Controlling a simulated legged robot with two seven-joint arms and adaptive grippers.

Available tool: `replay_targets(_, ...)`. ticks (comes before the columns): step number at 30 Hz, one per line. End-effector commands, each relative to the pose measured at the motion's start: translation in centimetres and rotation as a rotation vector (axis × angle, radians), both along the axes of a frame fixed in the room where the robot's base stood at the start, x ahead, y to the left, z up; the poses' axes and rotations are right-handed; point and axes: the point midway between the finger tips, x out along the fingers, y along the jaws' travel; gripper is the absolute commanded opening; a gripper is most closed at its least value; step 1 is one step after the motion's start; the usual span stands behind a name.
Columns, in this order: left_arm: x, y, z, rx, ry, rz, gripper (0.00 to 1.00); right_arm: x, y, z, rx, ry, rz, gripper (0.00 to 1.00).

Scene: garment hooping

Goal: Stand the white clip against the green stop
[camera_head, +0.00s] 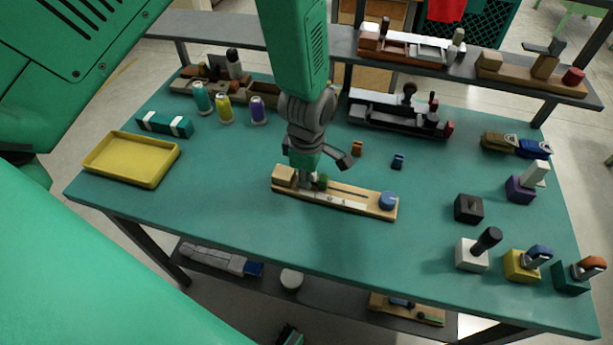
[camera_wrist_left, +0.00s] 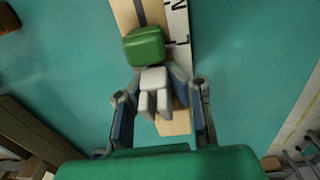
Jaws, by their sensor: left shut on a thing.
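A wooden board (camera_head: 350,205) with a white marked strip lies on the green table. The green stop (camera_head: 322,182) stands on it near its left part, and it shows in the left wrist view (camera_wrist_left: 144,46) just beyond my fingertips. My left gripper (camera_head: 309,176) points down over this part of the board. In the left wrist view its fingers (camera_wrist_left: 160,80) are shut on the white clip (camera_wrist_left: 153,80). The clip appears right up against the stop's near side; I cannot tell whether they touch. In the head view the gripper mostly hides the clip. My right gripper is not in view.
A blue round knob (camera_head: 388,201) sits at the board's right end and a wooden block (camera_head: 285,176) at its left end. A yellow tray (camera_head: 131,159) and thread spools (camera_head: 223,108) are at left. Several coloured blocks with handles stand at right. The table's front middle is clear.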

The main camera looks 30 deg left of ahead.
Motion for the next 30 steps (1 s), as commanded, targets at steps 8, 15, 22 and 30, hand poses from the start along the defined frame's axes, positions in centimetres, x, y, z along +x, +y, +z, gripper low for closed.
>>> replay_targets(8,-0.4,-0.2,-1.2,-0.007,0.016,-0.004,0.18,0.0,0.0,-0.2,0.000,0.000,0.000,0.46)
replay_targets(15,-0.5,-0.1,-1.0,-0.005,0.013,-0.003,0.38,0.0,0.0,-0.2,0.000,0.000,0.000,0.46)
replay_targets(22,-0.4,-0.1,-0.8,-0.004,0.009,-0.002,0.38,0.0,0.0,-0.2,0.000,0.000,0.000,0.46)
replay_targets(30,-0.2,-0.1,2.1,-0.005,0.002,0.000,0.38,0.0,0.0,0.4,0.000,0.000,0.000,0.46)
